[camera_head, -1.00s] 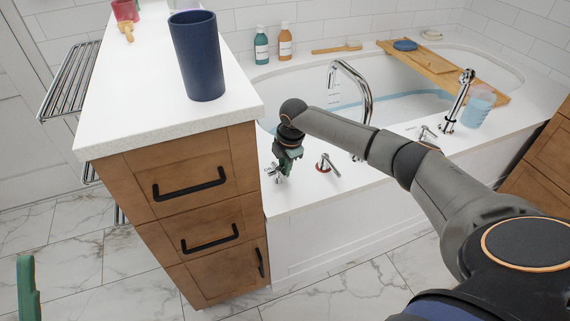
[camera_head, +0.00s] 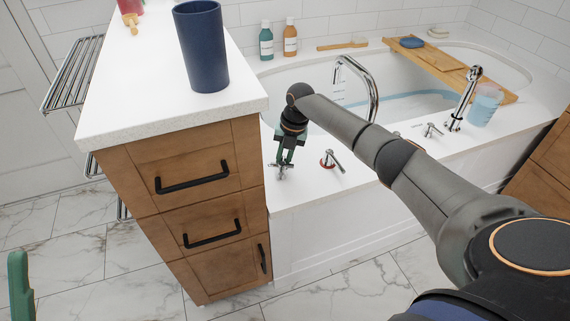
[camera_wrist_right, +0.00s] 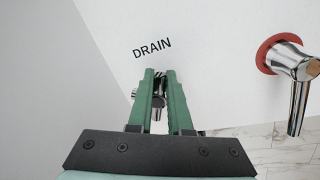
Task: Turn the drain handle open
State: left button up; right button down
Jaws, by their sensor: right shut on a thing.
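The chrome drain handle (camera_wrist_right: 160,97) is between the green fingers of my right gripper (camera_wrist_right: 159,82) in the right wrist view, below the printed word DRAIN. The fingers cover much of it, so how far it is turned cannot be told. In the head view my right gripper (camera_head: 283,167) points down at the drain handle (camera_head: 281,175) on the tub's white deck and is shut on it. Of my left gripper only a green piece (camera_head: 20,285) shows at the lower left edge; its jaws cannot be judged.
A red-ringed chrome handle (camera_head: 332,160) stands right beside the drain handle; it also shows in the right wrist view (camera_wrist_right: 292,62). The wooden cabinet (camera_head: 217,250) is close on the left, with a blue cup (camera_head: 201,48) on top. The spout (camera_head: 362,82) is behind.

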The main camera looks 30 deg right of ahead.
jog(key=n+b, duration=0.2)
jog(key=n, duration=0.1)
jog(key=shift+w+a+f+g, duration=0.15)
jog(key=shift+a+g, duration=0.15)
pick_arm(q)
jog(key=shift+w+d+f+n+b, duration=0.1)
jog(key=shift+f+n+b, duration=0.3)
jog(key=shift+f, duration=1.3)
pick_arm(e)
jog(key=shift+a+n, duration=0.15)
jog(key=shift+n, duration=0.85)
pick_arm(q)
jog(key=shift+f, duration=0.1)
pick_arm(e)
jog(key=shift+n, duration=0.3)
jog(key=c, duration=0.8)
grip_release()
jog(key=shift+c, duration=0.2)
pick_arm(q)
notch_tip(320, 180, up, 4)
jog(key=p, duration=0.4)
jog(key=shift+w+f+y, duration=0.1)
jog(key=shift+f+y, duration=0.15)
jog(key=shift+y, duration=0.15)
pick_arm(e)
notch_tip(320, 180, up, 13)
jog(key=d, duration=0.2)
jog(key=shift+s+d+f, duration=0.2)
pick_arm(q)
jog(key=shift+m, duration=0.3)
